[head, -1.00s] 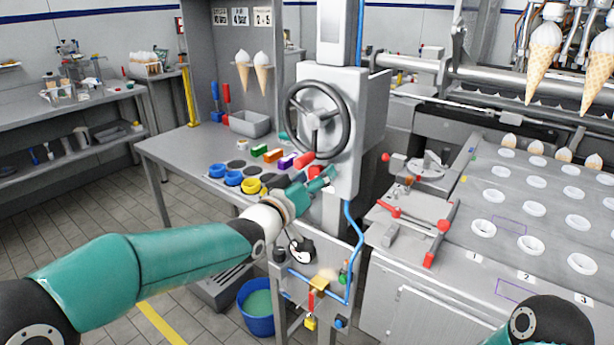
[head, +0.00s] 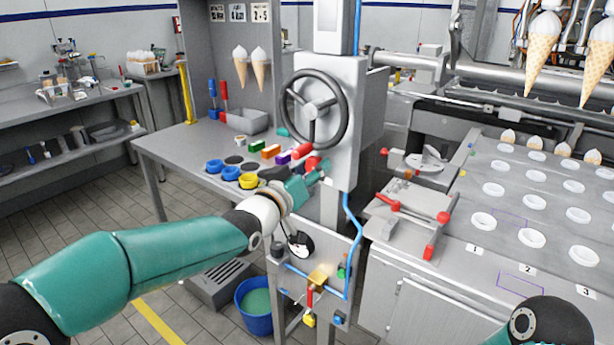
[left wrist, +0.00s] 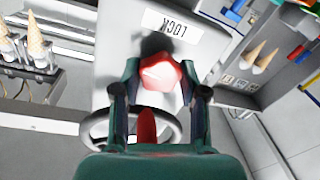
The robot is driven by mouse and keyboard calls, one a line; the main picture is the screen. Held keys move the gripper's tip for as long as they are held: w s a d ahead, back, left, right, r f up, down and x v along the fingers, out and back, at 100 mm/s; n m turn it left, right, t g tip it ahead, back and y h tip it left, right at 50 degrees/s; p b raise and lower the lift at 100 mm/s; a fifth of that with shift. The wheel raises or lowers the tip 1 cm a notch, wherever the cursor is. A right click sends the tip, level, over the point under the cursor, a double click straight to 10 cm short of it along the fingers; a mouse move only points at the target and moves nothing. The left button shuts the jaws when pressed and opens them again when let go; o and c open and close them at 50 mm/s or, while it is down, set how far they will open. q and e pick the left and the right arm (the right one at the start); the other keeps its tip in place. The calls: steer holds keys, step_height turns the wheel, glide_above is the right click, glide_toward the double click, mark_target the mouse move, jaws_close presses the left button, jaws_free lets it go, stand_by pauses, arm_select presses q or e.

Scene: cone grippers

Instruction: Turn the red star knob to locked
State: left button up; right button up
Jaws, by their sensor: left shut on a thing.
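The red star knob (left wrist: 161,74) sits on the pale face of the machine column (head: 341,110), between the two fingers of my left gripper (left wrist: 158,88). The fingers are shut on it from both sides. A white LOCK label (left wrist: 172,25) shows upside down beyond the knob in the left wrist view. In the head view my left gripper (head: 317,172) reaches the column below the handwheel, and only a bit of the red knob (head: 313,162) shows. I cannot tell the knob's exact turn. My right gripper is out of view.
The grey handwheel (head: 314,108) stands just above my left gripper. Coloured blocks and cups, such as a yellow cup (head: 249,181), lie on the bench to the left. A blue hose (head: 350,220) runs down the column. A blue bucket (head: 254,305) stands on the floor.

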arm_select(q)
steer(key=m+b, duration=0.1)
steer(key=b, duration=0.1)
steer(key=m+b, duration=0.2)
steer(key=shift+a+f, duration=0.15)
steer(key=shift+f, duration=0.1)
steer(key=m+b, duration=0.2)
steer(key=m, duration=0.2)
steer(key=shift+w+r+h, duration=0.1)
steer(key=shift+h, duration=0.2)
steer(key=m+b, duration=0.2)
steer(key=m, duration=0.3)
steer(key=shift+h, duration=0.4)
steer(key=m+b, duration=0.1)
steer(key=m, duration=0.4)
steer(key=shift+r+h, duration=0.1)
steer(key=shift+h, duration=0.2)
steer(key=shift+m, duration=0.4)
steer(key=o, duration=1.1)
